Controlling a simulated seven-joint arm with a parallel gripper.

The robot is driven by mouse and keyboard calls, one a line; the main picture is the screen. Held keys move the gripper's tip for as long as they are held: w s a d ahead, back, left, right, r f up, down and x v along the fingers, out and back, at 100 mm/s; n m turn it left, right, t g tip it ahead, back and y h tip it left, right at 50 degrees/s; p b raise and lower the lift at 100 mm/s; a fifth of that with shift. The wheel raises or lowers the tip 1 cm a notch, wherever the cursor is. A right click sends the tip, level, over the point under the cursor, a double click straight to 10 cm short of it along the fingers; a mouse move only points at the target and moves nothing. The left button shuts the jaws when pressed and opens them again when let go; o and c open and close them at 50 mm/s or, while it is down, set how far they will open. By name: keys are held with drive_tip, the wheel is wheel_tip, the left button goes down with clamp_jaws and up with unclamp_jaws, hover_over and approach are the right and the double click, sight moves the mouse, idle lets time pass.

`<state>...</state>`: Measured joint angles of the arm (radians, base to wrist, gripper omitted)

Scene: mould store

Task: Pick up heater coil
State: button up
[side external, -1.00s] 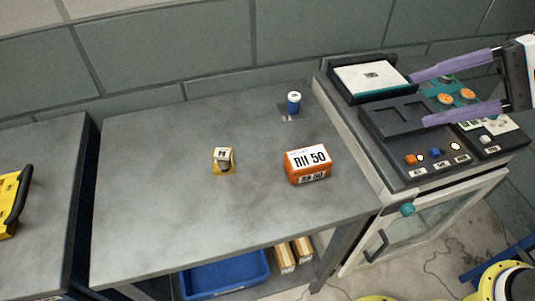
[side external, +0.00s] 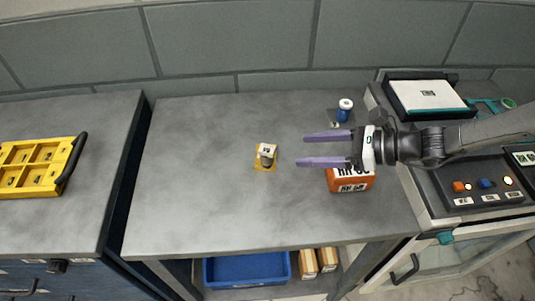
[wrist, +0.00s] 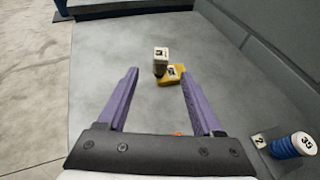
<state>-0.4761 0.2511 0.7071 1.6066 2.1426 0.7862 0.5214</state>
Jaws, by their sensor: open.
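No label I can read says heater coil, so I cannot tell which piece it is. A small dark cylinder with a white labelled top (side external: 267,151) stands on a yellow pad (side external: 264,166) mid-table; in the wrist view its labelled top (wrist: 160,54) shows beyond the fingertips. A blue ribbed piece with a white labelled top (side external: 344,113) stands at the back right of the table; it also shows at the wrist view's lower right (wrist: 292,146). My gripper (side external: 302,150) is open and empty, purple fingers pointing left, just right of the dark cylinder and apart from it.
An orange labelled box (side external: 350,184) sits partly hidden beneath my gripper. A control bench (side external: 432,195) stands to the right, a yellow tray (side external: 36,165) on the left cabinet. A blue bin (side external: 246,268) is below the table. The table's left half is clear.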

sight(270, 149)
drive_tip(key=x, duration=1)
drive_tip(key=shift+w+a, duration=0.2)
drive_tip(key=shift+a, duration=0.05)
clamp_jaws()
